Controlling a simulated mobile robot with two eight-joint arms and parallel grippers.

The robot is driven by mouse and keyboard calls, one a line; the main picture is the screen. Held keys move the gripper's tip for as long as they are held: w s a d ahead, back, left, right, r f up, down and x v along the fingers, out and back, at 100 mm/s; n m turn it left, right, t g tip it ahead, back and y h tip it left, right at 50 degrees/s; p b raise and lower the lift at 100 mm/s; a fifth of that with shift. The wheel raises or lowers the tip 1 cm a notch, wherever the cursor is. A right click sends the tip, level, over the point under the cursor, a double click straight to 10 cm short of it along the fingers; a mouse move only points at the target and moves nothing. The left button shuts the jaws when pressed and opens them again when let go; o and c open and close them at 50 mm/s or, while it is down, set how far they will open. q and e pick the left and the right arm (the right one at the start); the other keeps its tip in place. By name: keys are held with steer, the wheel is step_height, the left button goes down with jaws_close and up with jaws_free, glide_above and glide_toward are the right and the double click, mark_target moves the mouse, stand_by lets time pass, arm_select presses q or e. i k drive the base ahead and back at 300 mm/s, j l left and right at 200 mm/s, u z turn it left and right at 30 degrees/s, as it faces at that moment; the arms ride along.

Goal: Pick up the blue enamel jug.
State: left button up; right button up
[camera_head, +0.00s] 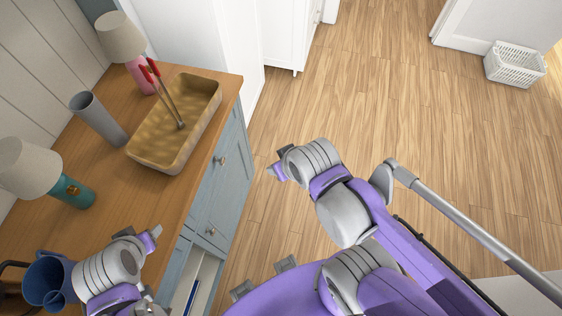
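The blue enamel jug (47,279) stands on the wooden countertop at the lower left, its open top facing up. A dark handle-like bar shows at its left. My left gripper (148,240) is to the right of the jug, near the counter's front edge, with the arm's grey wrist between them. It is apart from the jug, and its finger gap is not clear. My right gripper (278,163) is over the floor, away from the counter. It has nothing visible in it, and its opening is hard to tell.
A tan basket (143,163) holding red-handled tongs (165,92), a grey cylinder (97,118), a pink lamp (122,40) and a teal lamp (72,190) stand on the counter. A drawer (203,275) below is open. A white basket (514,66) sits on the otherwise open floor.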

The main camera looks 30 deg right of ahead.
mark_target(47, 283)
steer(key=u, duration=1.85)
